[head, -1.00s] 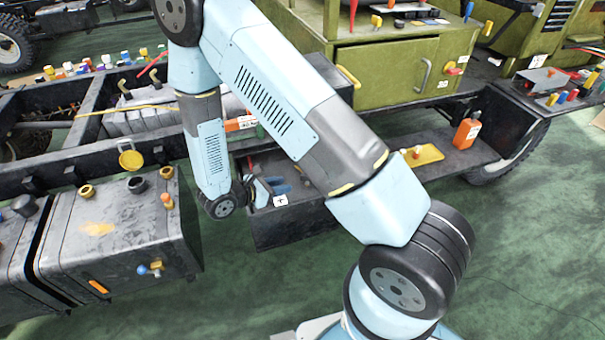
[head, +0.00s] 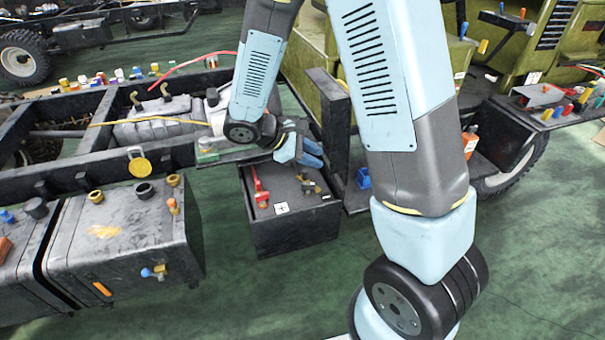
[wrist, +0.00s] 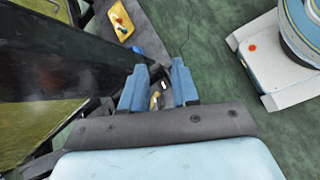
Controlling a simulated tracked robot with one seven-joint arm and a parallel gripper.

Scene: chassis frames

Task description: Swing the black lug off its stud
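A black open-topped battery box (head: 290,231) hangs beside the chassis rail in the head view. A red terminal piece (head: 258,188) stands on its left side. Small brass-coloured fittings (head: 309,185) stand on its right side; I cannot clearly make out the black lug or its stud there. My gripper (head: 312,154) is above and behind the box's back right edge, with its blue fingers apart. I cannot tell what these are.
A dark upright post (head: 331,112) stands just right of my gripper. A grey tank (head: 120,240) with several caps sits left of the box. A yellow tray (wrist: 121,20) shows at the top of the wrist view. Green floor in front is clear.

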